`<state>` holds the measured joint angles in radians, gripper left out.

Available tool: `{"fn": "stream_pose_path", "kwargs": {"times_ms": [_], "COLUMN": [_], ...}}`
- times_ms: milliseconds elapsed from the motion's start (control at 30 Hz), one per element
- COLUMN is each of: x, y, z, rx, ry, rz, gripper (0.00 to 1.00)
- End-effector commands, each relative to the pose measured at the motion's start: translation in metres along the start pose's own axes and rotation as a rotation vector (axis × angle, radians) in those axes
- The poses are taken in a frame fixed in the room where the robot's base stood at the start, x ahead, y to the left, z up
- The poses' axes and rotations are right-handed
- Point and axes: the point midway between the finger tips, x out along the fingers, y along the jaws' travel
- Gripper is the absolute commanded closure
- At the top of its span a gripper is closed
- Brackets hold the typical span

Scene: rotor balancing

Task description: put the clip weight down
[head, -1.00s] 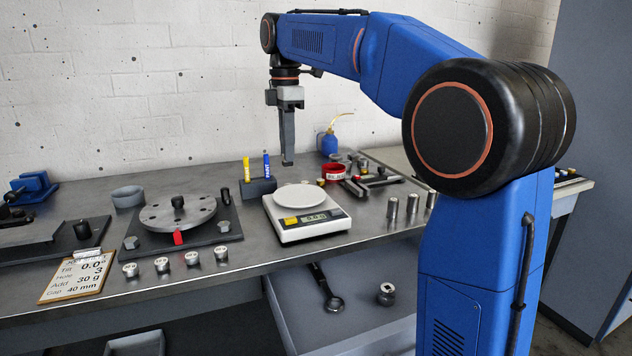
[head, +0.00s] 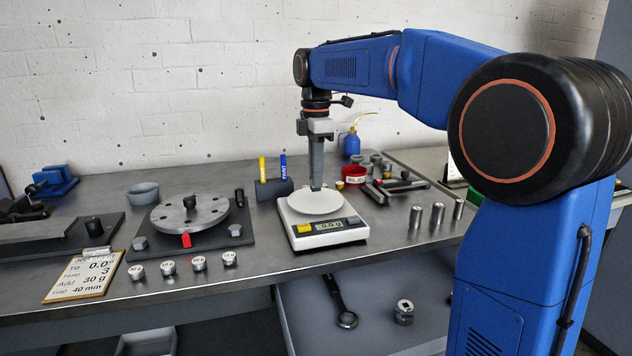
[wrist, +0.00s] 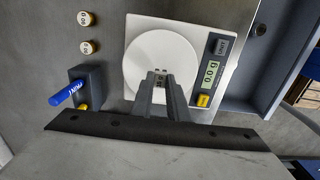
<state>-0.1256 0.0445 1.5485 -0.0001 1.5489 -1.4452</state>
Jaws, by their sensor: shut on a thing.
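My gripper (head: 316,186) points straight down, shut, with its fingertips low over the round white pan (head: 325,208) of the scale (head: 330,235). In the wrist view the fingertips (wrist: 162,82) are over the pan (wrist: 145,58), and a small grey piece shows at their ends. I take it for the clip weight (wrist: 160,72); the fingers mostly hide it. I cannot tell whether it touches the pan. The scale display (wrist: 209,76) reads 0.0 g.
Left of the scale stands the rotor disc (head: 190,214) with a red pointer (head: 186,240). Behind the scale is a marker holder (head: 273,189). Several round weights (head: 168,267) line the front.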

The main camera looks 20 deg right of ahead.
Motion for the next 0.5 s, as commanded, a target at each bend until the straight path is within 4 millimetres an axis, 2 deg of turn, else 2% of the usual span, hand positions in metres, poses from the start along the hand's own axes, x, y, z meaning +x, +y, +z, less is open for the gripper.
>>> {"fn": "stream_pose_path", "kwargs": {"times_ms": [167,500], "x": [0.021,0.024], "y": [0.0,0.0], "z": [0.0,0.0], "rx": [0.0,0.0], "ry": [0.0,0.0], "rz": [-0.001,0.0], "gripper": [1.0,1.0]}}
